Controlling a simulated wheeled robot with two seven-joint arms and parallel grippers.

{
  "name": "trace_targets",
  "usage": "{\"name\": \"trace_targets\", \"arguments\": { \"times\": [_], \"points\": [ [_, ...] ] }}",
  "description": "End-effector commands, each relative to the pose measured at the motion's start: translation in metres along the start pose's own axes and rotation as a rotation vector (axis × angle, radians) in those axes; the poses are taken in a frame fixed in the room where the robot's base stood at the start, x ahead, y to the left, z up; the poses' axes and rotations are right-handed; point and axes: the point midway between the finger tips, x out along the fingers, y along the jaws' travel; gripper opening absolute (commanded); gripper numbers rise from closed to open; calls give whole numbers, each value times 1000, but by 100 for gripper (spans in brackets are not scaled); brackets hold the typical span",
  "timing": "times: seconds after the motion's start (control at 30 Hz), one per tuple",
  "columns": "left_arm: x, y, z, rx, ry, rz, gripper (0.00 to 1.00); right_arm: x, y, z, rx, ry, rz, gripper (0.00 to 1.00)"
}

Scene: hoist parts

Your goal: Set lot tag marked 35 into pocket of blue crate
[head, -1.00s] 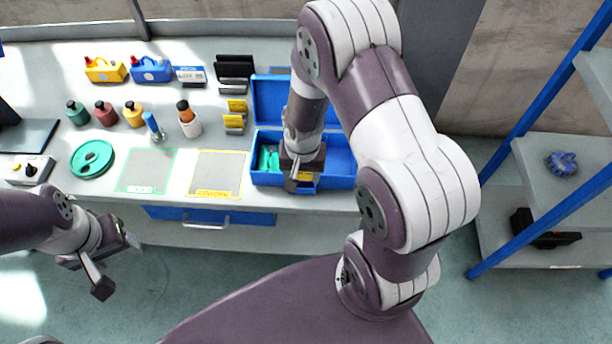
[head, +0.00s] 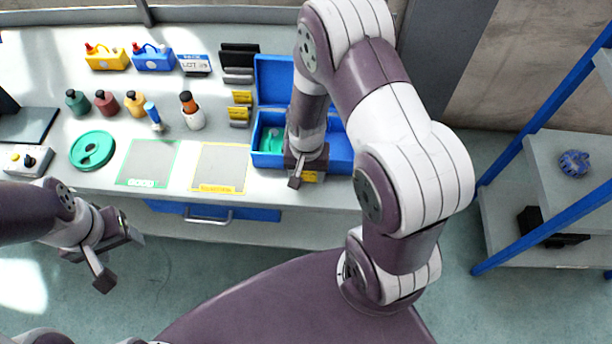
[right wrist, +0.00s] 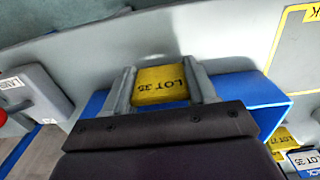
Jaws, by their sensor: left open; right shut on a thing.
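The blue crate (head: 262,160) stands open near the front edge of the bench, its lid raised at the back. My right gripper (head: 302,172) is at the crate's front wall and is shut on the yellow lot tag (head: 313,177). In the right wrist view the tag marked LOT 35 (right wrist: 160,86) sits between the two fingers, its print upside down. The crate also shows there, just past the fingers (right wrist: 262,108). The crate's pocket is hidden behind the gripper; I cannot tell whether the tag touches it. My left gripper (head: 120,258) is open and empty in front of the bench.
Two yellow tags (head: 240,106) stand left of the crate; a blue-and-white tag (head: 194,65) stands further back. Several bottles (head: 135,103), a green reel (head: 92,150) and two marked mats (head: 148,163) lie to the left. A blue-framed shelf (head: 560,215) stands at the right.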

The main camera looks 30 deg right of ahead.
Motion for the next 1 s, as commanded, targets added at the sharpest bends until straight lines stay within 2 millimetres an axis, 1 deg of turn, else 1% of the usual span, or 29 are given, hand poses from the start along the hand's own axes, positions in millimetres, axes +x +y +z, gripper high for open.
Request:
{"name": "trace_targets", "arguments": {
  "times": [0.5, 0.87, 0.9, 0.97, 1.0],
  "points": [
    [-10, 0, -1, 0, 0, 0, 59, -13, -5, -19, 0, 5, -2, 28],
    [-11, 0, -1, 0, 0, 0, 59, -14, -6, -23, 0, 5, -2, 28],
    [-11, 0, -1, 0, 0, 0, 59, -14, -6, -23, 0, 5, -2, 60],
    [-11, 0, -1, 0, 0, 0, 59, -14, -6, -23, 0, 5, -2, 79],
    [-11, 0, -1, 0, 0, 0, 59, -14, -6, -23, 0, 4, -2, 86]
  ]
}}
